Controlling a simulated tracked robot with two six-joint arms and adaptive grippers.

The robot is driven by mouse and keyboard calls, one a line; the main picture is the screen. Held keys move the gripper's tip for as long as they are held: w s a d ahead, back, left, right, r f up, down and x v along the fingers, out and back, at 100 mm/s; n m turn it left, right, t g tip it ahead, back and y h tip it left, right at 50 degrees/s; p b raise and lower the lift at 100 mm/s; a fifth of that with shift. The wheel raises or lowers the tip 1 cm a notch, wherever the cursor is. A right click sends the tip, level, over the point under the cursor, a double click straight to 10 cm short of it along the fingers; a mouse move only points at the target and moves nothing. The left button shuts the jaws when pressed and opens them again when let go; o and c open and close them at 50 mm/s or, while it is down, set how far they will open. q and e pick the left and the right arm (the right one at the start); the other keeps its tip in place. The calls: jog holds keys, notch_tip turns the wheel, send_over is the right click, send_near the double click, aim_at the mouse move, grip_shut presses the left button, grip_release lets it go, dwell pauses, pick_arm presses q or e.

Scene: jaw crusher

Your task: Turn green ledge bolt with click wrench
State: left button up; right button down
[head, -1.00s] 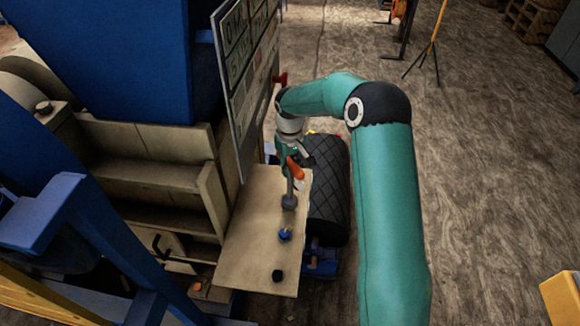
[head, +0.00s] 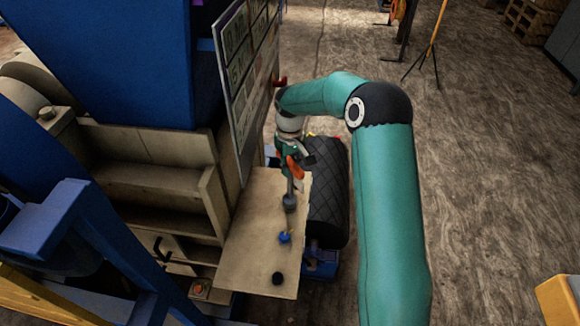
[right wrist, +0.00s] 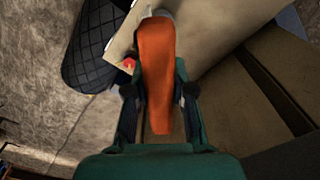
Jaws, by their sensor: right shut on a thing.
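The click wrench has an orange handle (head: 295,168) and a grey head (head: 290,203) that stands down on the beige ledge (head: 250,235). My right gripper (head: 292,158) is shut on the wrench near the ledge's far end. In the right wrist view the orange handle (right wrist: 157,75) lies between the fingers (right wrist: 158,95). A blue bolt (head: 285,237) and a black bolt (head: 278,278) stand on the ledge nearer to me. I see no green bolt; the wrench head hides the spot beneath it. My left gripper is not in view.
A panel with signs (head: 245,75) rises left of my right gripper, with a red part (head: 280,82) at its edge. A black quilted roll-shaped thing (head: 328,190) lies right of the ledge. Blue machine frame (head: 80,220) stands at left.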

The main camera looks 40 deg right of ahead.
jog(key=shift+r, duration=0.45)
jog(key=shift+r+p, duration=0.65)
dwell(1.7)
